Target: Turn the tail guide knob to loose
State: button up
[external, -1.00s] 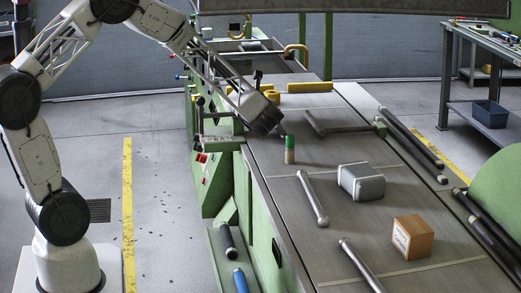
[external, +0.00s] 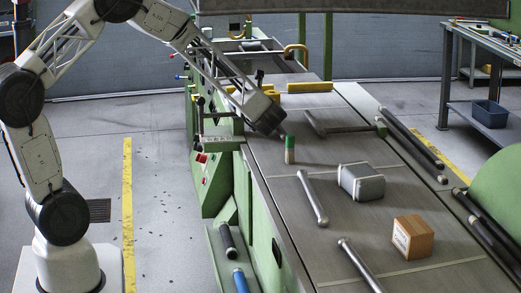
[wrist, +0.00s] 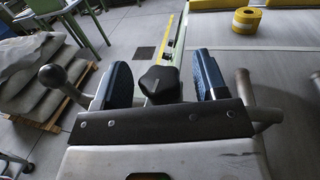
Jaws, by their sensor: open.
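In the wrist view, a black lobed knob (wrist: 160,82) shows between the two blue finger pads of my gripper (wrist: 163,74). It looks like the tail guide knob, but no marking is readable. My gripper is open, with a visible gap on both sides of the knob. I cannot tell how deep the knob sits between the fingers. The knob cannot be made out there.
A ball-ended lever (wrist: 58,80) stands left of my fingers. A yellow roll (wrist: 247,19) lies on the bed ahead. The bed also holds a grey metal block (external: 361,182), a cardboard box (external: 412,238) and a metal bar (external: 312,198). Sacks (wrist: 42,75) lie on a pallet at left.

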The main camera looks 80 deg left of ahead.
jog(key=shift+d, duration=0.15)
jog(key=shift+w+d, duration=0.2)
jog(key=shift+d, duration=0.5)
jog(key=d+r, duration=0.3)
jog(key=r, duration=0.4)
jog(key=shift+w, duration=0.3)
jog(key=shift+d, duration=0.1)
